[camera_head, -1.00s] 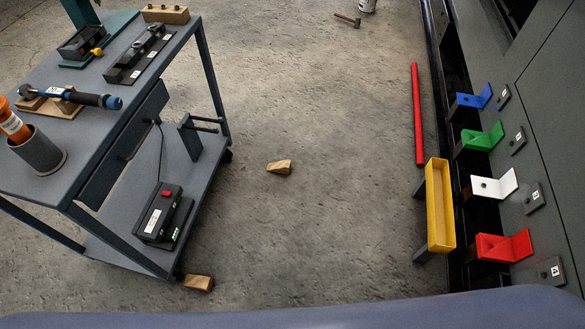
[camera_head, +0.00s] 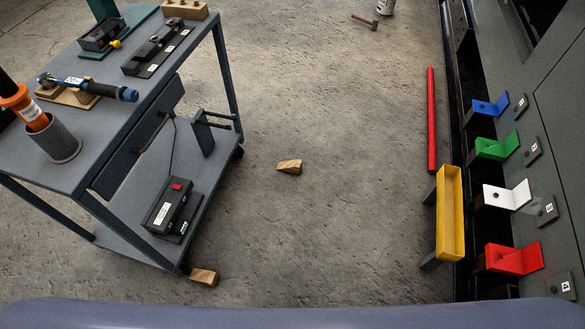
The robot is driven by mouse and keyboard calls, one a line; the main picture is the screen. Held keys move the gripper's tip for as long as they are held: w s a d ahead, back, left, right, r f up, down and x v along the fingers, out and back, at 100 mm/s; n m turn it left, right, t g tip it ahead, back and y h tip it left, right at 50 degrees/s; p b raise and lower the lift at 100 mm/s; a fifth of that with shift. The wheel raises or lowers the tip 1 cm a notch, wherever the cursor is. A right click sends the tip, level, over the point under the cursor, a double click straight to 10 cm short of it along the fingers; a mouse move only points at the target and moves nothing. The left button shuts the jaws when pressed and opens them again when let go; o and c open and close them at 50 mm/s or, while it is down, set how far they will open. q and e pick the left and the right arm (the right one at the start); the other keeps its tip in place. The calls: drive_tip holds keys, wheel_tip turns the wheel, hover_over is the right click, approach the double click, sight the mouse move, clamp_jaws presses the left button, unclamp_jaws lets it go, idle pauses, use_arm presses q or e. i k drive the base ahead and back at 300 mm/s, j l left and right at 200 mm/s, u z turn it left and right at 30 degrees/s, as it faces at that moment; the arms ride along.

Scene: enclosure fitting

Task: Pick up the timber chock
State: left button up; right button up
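One wedge-shaped timber chock (camera_head: 289,166) lies alone on the concrete floor near the middle of the head view. A second timber chock (camera_head: 203,276) lies on the floor beside the cart's near wheel, at the lower left; I cannot tell if it touches the wheel. Neither of my grippers shows in the head view.
A grey cart (camera_head: 140,30) with tools stands at left, a black box (camera_head: 172,207) on its lower shelf. At right are a yellow tray (camera_head: 451,213), a red bar (camera_head: 431,120) and coloured brackets (camera_head: 514,258) on a grey panel.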

sight(294, 166)
drive_tip(key=i+l+u, duration=0.1)
drive_tip(key=u, duration=0.35)
drive_tip(key=i+l+u, duration=0.2)
drive_tip(key=u, duration=0.2)
drive_tip(key=i, duration=0.05)
